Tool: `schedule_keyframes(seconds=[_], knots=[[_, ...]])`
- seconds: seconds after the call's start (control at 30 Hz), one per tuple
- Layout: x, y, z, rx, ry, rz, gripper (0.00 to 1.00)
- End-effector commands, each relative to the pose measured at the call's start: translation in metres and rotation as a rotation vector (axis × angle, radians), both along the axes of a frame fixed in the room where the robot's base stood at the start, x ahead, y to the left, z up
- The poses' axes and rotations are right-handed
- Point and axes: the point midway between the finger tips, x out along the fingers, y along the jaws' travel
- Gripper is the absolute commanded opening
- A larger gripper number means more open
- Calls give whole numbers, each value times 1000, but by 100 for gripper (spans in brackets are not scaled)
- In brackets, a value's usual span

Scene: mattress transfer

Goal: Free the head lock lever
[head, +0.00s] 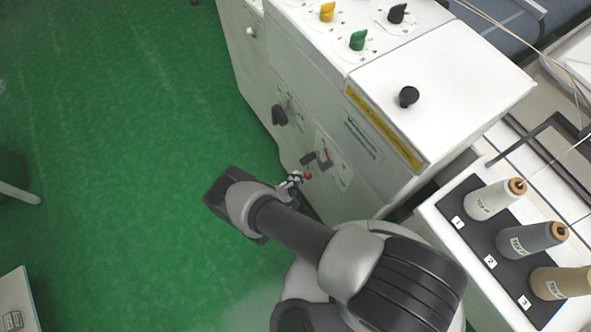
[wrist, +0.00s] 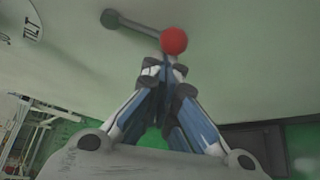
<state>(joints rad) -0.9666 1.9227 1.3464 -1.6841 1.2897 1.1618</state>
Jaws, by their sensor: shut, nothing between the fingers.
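A lever with a red ball knob (wrist: 174,40) sticks out from the white side panel of the machine in the wrist view. Its dark arm runs left from the knob to a round pivot (wrist: 112,20). The knob also shows small in the head view (head: 307,175), low on the cabinet's side. I take it as the head lock lever, but no label for it is readable. My gripper (wrist: 166,72) is shut and empty, with its fingertips just below the knob in the picture. Whether they touch the knob I cannot tell. My gripper is small and partly hidden in the head view (head: 292,181).
A panel marked TILT (wrist: 30,24) is at the upper left of the wrist view. A black knob (head: 279,114) sits farther along the cabinet side (head: 250,75). A rack with cones (head: 493,200) stands at the right. The green floor (head: 110,160) at left is mostly clear.

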Motion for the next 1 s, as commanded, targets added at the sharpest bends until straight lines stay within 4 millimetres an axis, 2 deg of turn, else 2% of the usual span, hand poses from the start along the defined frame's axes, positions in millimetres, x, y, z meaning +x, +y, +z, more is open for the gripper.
schedule_keyframes(seconds=[0.37,0.5,0.8,1.0], knots=[[-20,-10,16,-196,292,-3,0],[-25,-14,22,-200,293,-1,0],[-30,-17,37,-342,510,-3,0],[-32,-19,44,-341,504,-1,0]])
